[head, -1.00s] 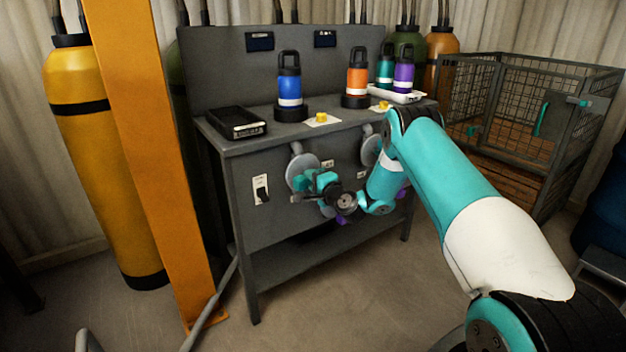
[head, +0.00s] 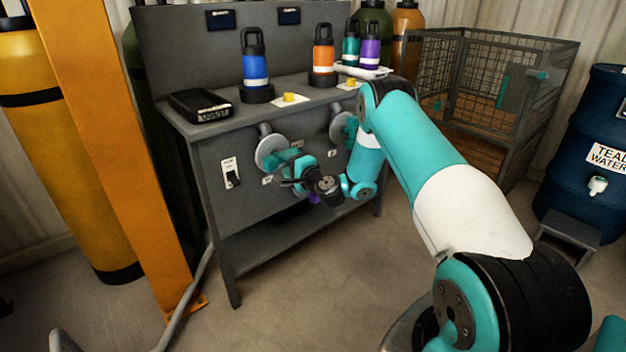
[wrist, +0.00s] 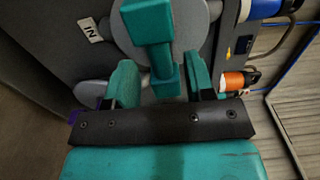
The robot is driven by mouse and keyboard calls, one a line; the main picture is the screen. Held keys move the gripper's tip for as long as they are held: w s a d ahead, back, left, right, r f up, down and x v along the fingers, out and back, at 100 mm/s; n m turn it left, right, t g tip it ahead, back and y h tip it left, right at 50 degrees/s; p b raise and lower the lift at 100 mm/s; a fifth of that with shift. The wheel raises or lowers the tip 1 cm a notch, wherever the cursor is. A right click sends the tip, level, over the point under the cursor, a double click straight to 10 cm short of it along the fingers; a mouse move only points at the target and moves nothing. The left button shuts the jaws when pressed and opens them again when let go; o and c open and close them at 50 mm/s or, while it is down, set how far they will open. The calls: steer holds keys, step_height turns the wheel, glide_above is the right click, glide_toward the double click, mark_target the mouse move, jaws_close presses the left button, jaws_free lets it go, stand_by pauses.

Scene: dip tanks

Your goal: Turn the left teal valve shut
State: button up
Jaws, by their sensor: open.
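The left teal valve (wrist: 148,22) sits in front of a round grey disc (wrist: 193,28) on the bench front. In the wrist view its teal bar shows at the top, with a teal block below it between my fingers. My gripper (wrist: 161,78) is open, one teal finger on each side of that block; I cannot tell whether either finger touches it. In the head view my gripper (head: 298,172) is in front of the left disc (head: 268,148) and partly hides the valve. The right valve (head: 351,130) is partly hidden by my arm.
The grey bench (head: 218,128) carries a black tray (head: 205,105), a blue bottle (head: 255,70), an orange bottle (head: 323,52) and yellow buttons. An orange post (head: 110,130) stands left, a mesh cage (head: 500,90) right.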

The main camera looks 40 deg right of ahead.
steer(key=s+b, duration=1.4)
steer(key=b, duration=0.3)
steer(key=shift+d+b, duration=0.2)
steer(key=shift+b, duration=0.15)
